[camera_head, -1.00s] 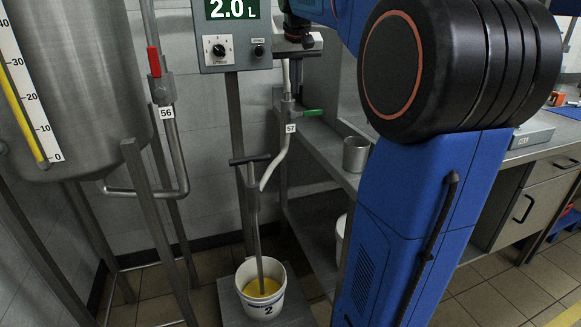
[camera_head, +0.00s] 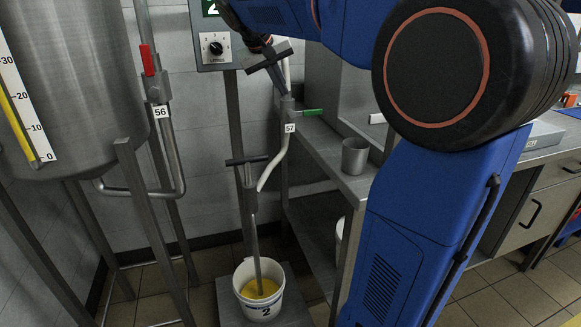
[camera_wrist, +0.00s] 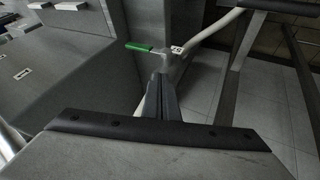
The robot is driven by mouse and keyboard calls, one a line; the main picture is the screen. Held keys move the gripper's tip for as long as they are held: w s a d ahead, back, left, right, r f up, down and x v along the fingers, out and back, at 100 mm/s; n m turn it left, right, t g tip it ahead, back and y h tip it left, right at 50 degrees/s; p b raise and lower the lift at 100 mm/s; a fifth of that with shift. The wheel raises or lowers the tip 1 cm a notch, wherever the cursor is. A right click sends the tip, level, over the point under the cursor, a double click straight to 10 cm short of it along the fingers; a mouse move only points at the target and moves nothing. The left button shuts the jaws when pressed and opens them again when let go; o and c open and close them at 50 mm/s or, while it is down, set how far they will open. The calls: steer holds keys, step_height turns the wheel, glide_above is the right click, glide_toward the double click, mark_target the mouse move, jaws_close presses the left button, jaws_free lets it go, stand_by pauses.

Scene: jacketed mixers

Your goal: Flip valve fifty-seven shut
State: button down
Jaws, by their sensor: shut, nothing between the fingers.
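Valve fifty-seven has a green lever (camera_head: 313,112) that sticks out sideways to the right of its pipe, above the label 57 (camera_head: 290,128). In the wrist view the green lever (camera_wrist: 139,47) points left from the valve, beside the label (camera_wrist: 177,50). My gripper (camera_head: 287,93) is just above the valve, with its fingers pointing down. In the wrist view my gripper (camera_wrist: 160,76) is shut and empty, its fingertips close to the lever's inner end. Whether they touch the valve I cannot tell.
Valve 56 with a red upright lever (camera_head: 147,60) is at the left beside the steel tank (camera_head: 80,90). A bucket marked 2 (camera_head: 262,300) holds yellow liquid under the stirrer. A metal cup (camera_head: 355,156) stands on the shelf at right. A control box (camera_head: 213,48) hangs behind my arm.

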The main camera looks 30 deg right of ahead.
steer(key=s+a+r, duration=0.1)
steer(key=a+r, duration=0.7)
steer(key=a, duration=0.2)
steer(key=s+a+f+n+y, duration=0.2)
steer(key=s+f+n+y, duration=0.1)
steer(key=s+f, duration=1.7)
steer(key=shift+a+f+n+t+y, duration=0.2)
steer(key=shift+f+n+t+y, duration=0.2)
steer(key=shift+y, duration=0.3)
steer(key=shift+s, duration=0.1)
steer(key=s+a+f+t+y, duration=0.1)
steer(key=s+a+f+y, duration=0.1)
steer(key=s+f, duration=0.8)
step_height(320, 180, down, 4)
steer(key=shift+a+r+n, duration=0.25)
steer(key=shift+a+n, duration=0.15)
steer(key=shift+a, duration=0.2)
